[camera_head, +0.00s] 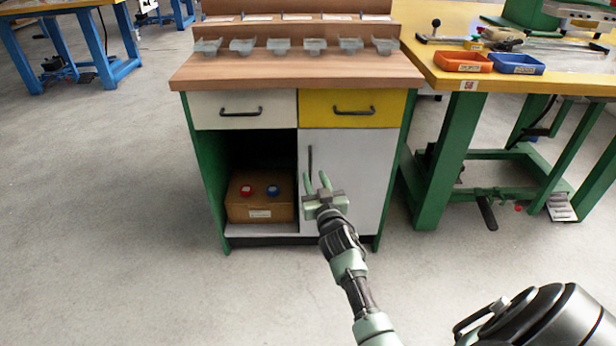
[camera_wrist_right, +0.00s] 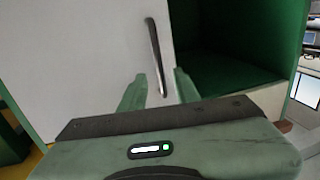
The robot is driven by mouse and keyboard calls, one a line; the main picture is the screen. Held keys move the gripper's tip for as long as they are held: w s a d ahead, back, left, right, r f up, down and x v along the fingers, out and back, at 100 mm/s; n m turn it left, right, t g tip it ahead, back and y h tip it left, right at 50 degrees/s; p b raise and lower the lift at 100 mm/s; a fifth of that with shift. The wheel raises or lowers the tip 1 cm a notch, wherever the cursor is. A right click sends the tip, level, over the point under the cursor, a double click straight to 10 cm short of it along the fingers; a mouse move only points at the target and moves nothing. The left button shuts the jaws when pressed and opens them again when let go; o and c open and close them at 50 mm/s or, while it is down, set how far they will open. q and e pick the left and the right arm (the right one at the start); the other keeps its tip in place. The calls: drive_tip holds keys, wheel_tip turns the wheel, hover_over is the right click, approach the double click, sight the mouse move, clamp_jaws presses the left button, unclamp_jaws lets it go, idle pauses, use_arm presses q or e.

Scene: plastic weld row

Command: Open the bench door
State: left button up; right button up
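The bench door (camera_head: 352,170) is a white panel at the lower right of the bench, below the yellow drawer, and looks shut. Its dark vertical handle (camera_head: 310,160) is near the door's left edge. My right gripper (camera_head: 317,180) is in front of the handle's lower end with its green fingers apart. In the right wrist view the handle (camera_wrist_right: 156,55) runs down between the two open fingertips (camera_wrist_right: 158,85), and the door (camera_wrist_right: 80,60) fills the left. I cannot tell whether the fingers touch the handle. My left gripper is out of view.
Left of the door, an open compartment holds a cardboard box (camera_head: 260,208) with a red and a blue round item on it. A white drawer (camera_head: 243,108) and yellow drawer (camera_head: 375,108) are above. A yellow-topped table (camera_head: 590,85) stands right. Floor in front is clear.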

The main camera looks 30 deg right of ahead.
sight(311, 169)
drive_tip(key=shift+b+x, duration=0.6)
drive_tip(key=shift+x, duration=1.45)
drive_tip(key=shift+f, duration=0.1)
clamp_jaws()
